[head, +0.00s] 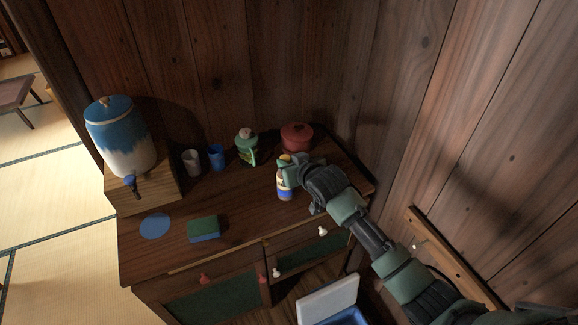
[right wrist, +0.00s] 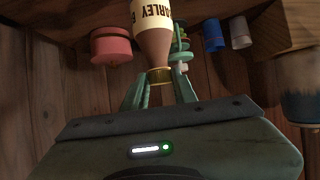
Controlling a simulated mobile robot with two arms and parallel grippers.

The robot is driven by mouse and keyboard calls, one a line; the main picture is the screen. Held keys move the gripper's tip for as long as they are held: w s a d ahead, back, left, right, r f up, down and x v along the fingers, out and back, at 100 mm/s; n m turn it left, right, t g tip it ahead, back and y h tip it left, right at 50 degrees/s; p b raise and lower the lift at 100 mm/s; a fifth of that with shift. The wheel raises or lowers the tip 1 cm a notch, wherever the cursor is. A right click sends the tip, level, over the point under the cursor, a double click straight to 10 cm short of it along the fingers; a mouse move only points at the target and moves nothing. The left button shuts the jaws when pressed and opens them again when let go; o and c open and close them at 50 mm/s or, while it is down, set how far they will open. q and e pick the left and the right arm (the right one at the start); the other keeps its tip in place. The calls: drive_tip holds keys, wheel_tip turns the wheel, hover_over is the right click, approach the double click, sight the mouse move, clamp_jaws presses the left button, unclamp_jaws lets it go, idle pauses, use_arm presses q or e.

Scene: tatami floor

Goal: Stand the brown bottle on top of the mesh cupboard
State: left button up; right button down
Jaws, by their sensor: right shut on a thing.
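The brown bottle (head: 284,190) has a cream and blue label and a gold-coloured neck end. My right gripper (head: 292,163) is shut on its neck from above and to the right. In the right wrist view the bottle (right wrist: 153,45) shows between the fingers (right wrist: 159,78), its label partly readable. The bottle looks about upright over the right part of the mesh cupboard's wooden top (head: 240,212); I cannot tell whether its base touches the top. The cupboard has green mesh doors with red and white knobs. My left gripper is out of view.
On the top are a blue-white urn (head: 118,140) on a wooden box, a grey cup (head: 191,161), a blue cup (head: 216,157), a green stacked item (head: 246,147), a red lidded pot (head: 297,137), a blue disc (head: 155,226) and a sponge (head: 203,229). An open blue-white box (head: 330,298) stands in front.

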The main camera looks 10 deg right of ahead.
drive_tip(key=shift+f, duration=1)
drive_tip(key=c, duration=1.1)
unclamp_jaws()
drive_tip(key=shift+f, duration=0.1)
drive_tip(key=b+v, duration=0.1)
drive_tip(key=v, duration=1.1)
